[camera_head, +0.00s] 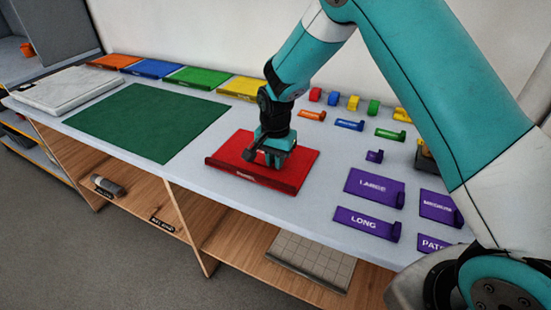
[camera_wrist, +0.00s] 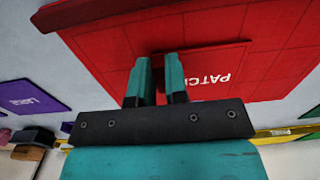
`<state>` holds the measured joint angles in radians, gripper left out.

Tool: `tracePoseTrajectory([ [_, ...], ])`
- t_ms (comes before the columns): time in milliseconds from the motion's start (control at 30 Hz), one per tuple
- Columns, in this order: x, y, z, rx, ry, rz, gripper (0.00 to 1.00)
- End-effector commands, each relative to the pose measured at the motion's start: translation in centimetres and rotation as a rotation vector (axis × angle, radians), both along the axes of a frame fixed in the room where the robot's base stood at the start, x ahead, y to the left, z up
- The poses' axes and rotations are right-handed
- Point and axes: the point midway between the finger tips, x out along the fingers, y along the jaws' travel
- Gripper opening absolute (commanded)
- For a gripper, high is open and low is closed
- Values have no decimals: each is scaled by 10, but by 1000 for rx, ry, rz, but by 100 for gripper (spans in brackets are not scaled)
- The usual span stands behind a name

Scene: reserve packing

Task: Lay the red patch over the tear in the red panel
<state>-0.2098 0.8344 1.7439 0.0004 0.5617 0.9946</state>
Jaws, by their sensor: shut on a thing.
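The red panel (camera_head: 298,165) lies on the pale worktop with a raised lip along its front edge. My gripper (camera_head: 266,155) points down over its middle. In the wrist view, my gripper's two teal fingers (camera_wrist: 161,70) are close together over the panel (camera_wrist: 110,42), shut on the red patch (camera_wrist: 232,88). The patch is a flat red sheet with white lettering, partly hidden by the fingers. It appears to lie on or just above the panel; I cannot tell whether they touch. No tear shows in either view.
A dark green mat (camera_head: 148,120) lies left of the panel. Orange, blue, green and yellow panels (camera_head: 243,87) line the back. Purple labelled pieces (camera_head: 375,187) and small coloured blocks (camera_head: 353,102) occupy the right. A pale slab (camera_head: 70,88) sits far left.

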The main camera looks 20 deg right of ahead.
Motion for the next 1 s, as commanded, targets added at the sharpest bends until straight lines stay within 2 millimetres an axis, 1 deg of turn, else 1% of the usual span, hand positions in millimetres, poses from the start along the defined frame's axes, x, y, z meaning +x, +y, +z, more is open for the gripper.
tracePoseTrajectory([
  [67, 0, 0, -3, 0, 0, 0, 0],
  [100, 0, 0, -3, 0, 0, 0, 18],
  [200, 0, 0, -2, 0, 0, 0, 39],
  [433, 0, 0, -2, 0, 0, 0, 39],
  [567, 0, 0, 4, 0, -1, 0, 39],
  [667, 1, 0, 18, 1, -4, 0, 39],
  [900, 1, 0, 71, 1, -6, 0, 39],
  [1000, 1, 0, 91, 1, -5, 0, 39],
])
